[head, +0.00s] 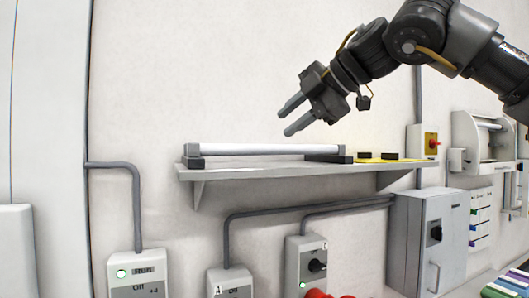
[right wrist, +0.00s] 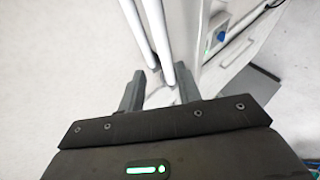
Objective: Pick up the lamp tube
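A white lamp tube (head: 255,149) lies level along a wall shelf (head: 290,169), with dark pieces at its ends. My right gripper (head: 284,124) is above the tube and apart from it in the head view, its two fingers spread and empty. In the right wrist view two long white bars (right wrist: 157,30) with dark ends run up from between and beyond the open fingers (right wrist: 160,72). I cannot tell which bar is the lamp tube seen in the head view. My left gripper is not in view.
Small black blocks (head: 364,156) and a yellow patch (head: 375,161) are on the shelf's right part. A grey cabinet (head: 420,240), conduits and switch boxes (head: 305,262) are on the wall below. A red-knobbed yellow switch (head: 431,143) is at right.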

